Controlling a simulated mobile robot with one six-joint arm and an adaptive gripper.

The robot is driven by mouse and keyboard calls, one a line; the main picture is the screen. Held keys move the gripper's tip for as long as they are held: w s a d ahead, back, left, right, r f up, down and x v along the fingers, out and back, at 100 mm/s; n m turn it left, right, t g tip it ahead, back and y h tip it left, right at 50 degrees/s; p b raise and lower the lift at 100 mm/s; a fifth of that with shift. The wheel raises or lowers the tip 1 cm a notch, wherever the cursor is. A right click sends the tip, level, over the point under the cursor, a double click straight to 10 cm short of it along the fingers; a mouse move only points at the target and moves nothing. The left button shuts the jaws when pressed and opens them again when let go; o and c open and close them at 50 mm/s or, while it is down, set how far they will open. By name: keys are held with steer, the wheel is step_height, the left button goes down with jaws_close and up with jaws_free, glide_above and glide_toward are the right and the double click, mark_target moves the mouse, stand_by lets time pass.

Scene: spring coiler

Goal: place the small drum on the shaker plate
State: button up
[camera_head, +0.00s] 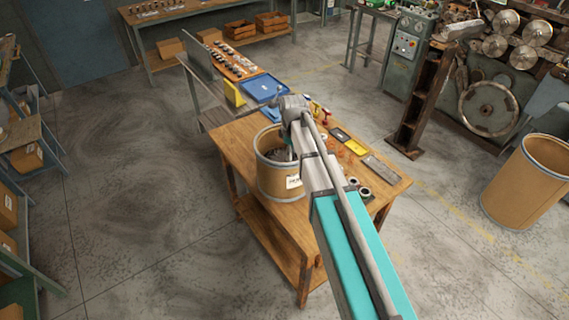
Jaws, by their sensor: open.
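The small drum (272,180), a tan fibre drum with a dark rim and a white label, stands upright on the wooden table. Dark grey contents show inside it. My gripper (286,147) reaches down at the drum's open top, near its right inner side. It is open, small in the picture and partly hidden by the rim and my arm. I cannot tell whether it touches the drum wall. I cannot clearly make out the shaker plate; my arm covers part of the table.
Yellow and grey trays (354,146) and dark rings lie on the wooden table (225,145) right of my arm. Blue trays (263,87) lie on a bench behind. A larger drum (530,180) stands on the floor at right, near machinery (490,105). Left floor is clear.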

steer(key=w+a+n, duration=0.3)
steer(key=w+a, duration=0.1)
steer(key=shift+a+r, duration=0.1)
steer(key=shift+r, duration=0.05)
step_height(320, 180, down, 9)
steer(key=b, duration=0.8)
steer(key=shift+r, duration=0.15)
steer(key=shift+b, duration=0.3)
stand_by(0.4)
steer(key=shift+a+f+b, duration=0.1)
steer(key=shift+f+b, duration=2.4)
steer(key=shift+f, duration=0.1)
steer(key=shift+c, duration=0.2)
jaws_close()
